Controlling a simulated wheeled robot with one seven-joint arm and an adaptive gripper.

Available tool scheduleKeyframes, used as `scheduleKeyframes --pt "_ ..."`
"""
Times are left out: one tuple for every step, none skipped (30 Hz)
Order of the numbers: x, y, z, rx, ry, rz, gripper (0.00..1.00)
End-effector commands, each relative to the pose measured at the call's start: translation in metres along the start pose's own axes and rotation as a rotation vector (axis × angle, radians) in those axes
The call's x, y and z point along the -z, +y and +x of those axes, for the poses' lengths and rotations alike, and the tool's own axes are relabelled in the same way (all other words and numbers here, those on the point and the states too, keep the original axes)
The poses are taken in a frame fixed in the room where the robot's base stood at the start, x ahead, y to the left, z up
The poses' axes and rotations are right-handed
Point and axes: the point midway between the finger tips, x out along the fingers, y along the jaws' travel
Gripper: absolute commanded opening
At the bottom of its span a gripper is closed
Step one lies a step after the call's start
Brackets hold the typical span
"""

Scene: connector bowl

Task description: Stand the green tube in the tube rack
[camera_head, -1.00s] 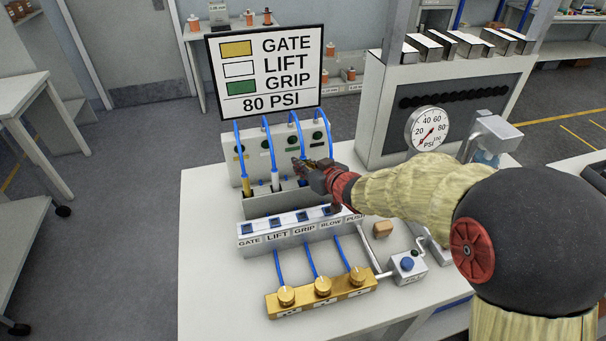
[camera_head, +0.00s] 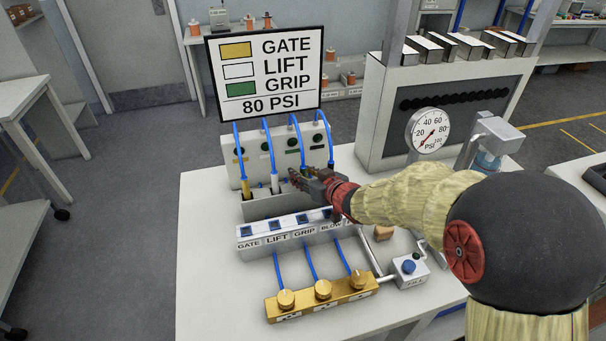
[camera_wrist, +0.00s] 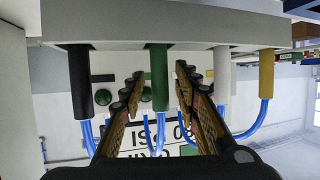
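The green tube (camera_wrist: 158,78) shows in the upside-down wrist view, with a blue hose at its end. Its other end meets the edge of the grey tube rack (camera_wrist: 190,60); how deep it sits I cannot tell. My gripper (camera_wrist: 158,84) is open, one finger on each side of the green tube, with gaps visible. In the head view my gripper (camera_head: 293,179) is over the right part of the rack (camera_head: 262,209) and hides the green tube.
The yellow tube (camera_head: 247,189), white tube (camera_head: 275,184) and black tube (camera_wrist: 80,82) stand in line with the green one. Blue hoses arch up to the panel (camera_head: 228,172) behind. The labelled switch box (camera_head: 285,240) and gold regulator block (camera_head: 322,303) are in front.

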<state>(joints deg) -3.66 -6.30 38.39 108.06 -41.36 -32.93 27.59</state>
Motion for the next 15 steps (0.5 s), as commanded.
scheduleKeyframes --pt "0.0 0.0 0.0 0.0 0.0 0.0 0.31" --pt "0.0 0.0 0.0 0.0 0.0 0.0 0.31" --pt "0.0 0.0 0.0 0.0 0.0 0.0 0.31" --pt "0.0 0.0 0.0 0.0 0.0 0.0 0.31" --pt "0.001 0.0 0.0 0.0 0.0 0.0 0.31" --pt "0.003 0.0 -0.001 0.0 0.001 0.0 0.31" --pt "0.005 0.0 -0.002 0.0 0.001 -0.001 0.31" --pt "0.005 0.0 -0.004 -0.001 0.0 0.0 0.31" --pt "0.005 0.001 -0.009 -0.001 0.0 0.0 0.31" --pt "0.004 0.001 -0.013 -0.002 -0.001 0.001 0.31" --pt "0.005 0.001 -0.018 -0.002 0.0 0.001 0.31" --pt "0.006 0.001 -0.025 -0.002 0.0 0.0 0.31" --pt "0.006 0.001 -0.031 -0.002 0.0 0.001 0.31" --pt "0.006 0.001 -0.037 -0.002 0.001 0.0 0.31" --pt "0.007 0.001 -0.046 -0.002 0.001 0.0 0.31"
